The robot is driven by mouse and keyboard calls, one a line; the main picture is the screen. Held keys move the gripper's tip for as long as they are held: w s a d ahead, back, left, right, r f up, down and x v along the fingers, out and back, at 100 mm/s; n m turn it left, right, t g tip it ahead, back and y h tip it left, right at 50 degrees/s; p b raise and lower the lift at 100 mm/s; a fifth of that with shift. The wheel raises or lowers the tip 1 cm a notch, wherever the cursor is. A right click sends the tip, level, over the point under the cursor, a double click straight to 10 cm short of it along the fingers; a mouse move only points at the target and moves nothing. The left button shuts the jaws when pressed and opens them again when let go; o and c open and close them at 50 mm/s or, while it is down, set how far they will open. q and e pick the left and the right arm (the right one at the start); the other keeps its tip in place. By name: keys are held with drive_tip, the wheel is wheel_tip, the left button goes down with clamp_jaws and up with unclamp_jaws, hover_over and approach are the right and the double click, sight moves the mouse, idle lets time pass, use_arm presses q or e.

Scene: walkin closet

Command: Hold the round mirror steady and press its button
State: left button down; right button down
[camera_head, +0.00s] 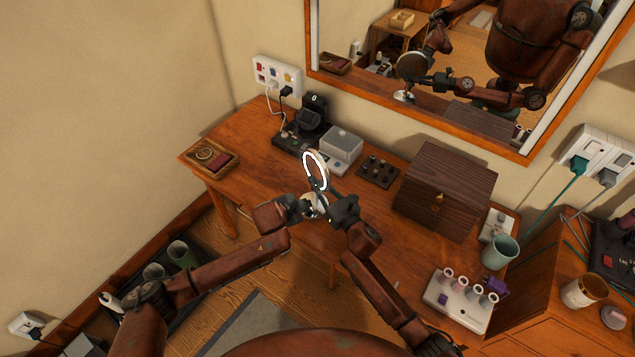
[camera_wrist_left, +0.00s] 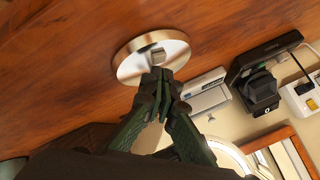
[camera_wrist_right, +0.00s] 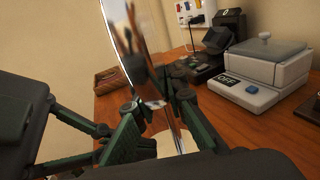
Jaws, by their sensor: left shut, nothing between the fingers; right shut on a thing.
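The round mirror (camera_head: 315,168) stands near the table's front edge, with a bright white rim and a pale round base (camera_head: 321,212). My right gripper (camera_head: 322,193) is shut on the mirror's lower rim; the right wrist view shows the mirror (camera_wrist_right: 128,45) between its fingers (camera_wrist_right: 157,108). My left gripper (camera_head: 306,206) is shut and empty at the base. In the left wrist view its fingertips (camera_wrist_left: 157,78) are just beside the small square button (camera_wrist_left: 157,53) on the metallic base (camera_wrist_left: 130,65). I cannot tell whether they touch it.
A grey lidded box (camera_head: 341,146) and a black device with a "0" display (camera_head: 313,112) stand behind the mirror. A small wooden tray (camera_head: 228,161) lies at left. A wooden chest (camera_head: 443,190) stands at right. The wall mirror (camera_head: 440,60) hangs behind.

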use_arm(q)
wheel_tip(320, 180, up, 6)
idle(0.5)
use_arm(e)
drive_tip(key=c, duration=1.9)
unclamp_jaws()
drive_tip(key=v, duration=1.2)
